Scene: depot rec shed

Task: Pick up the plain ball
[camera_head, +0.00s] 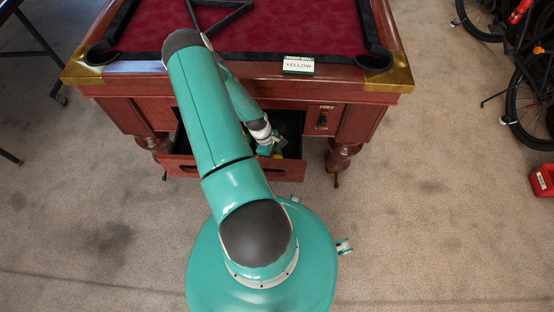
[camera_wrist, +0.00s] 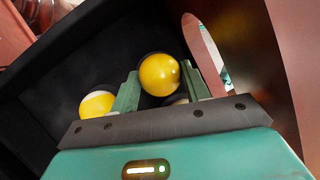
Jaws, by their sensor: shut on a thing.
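The plain yellow ball (camera_wrist: 160,74) sits between the two green fingers of my gripper (camera_wrist: 160,84) in the wrist view, and the gripper is shut on it. A yellow-and-white striped ball (camera_wrist: 97,104) lies to the left, outside the fingers. A small part of another ball shows just below the plain ball, mostly hidden. In the head view my gripper (camera_head: 272,150) is down in the open drawer (camera_head: 200,167) of the pool table (camera_head: 230,68). My arm hides much of the drawer there.
The drawer's dark walls (camera_wrist: 60,85) and its wooden front, with an oval cut-out, stand close around my gripper. A card reading YELLOW (camera_head: 298,65) stands on the table's near rail. Bicycles (camera_head: 525,90) and a red box (camera_head: 541,180) are at the right. The carpet beside my base is clear.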

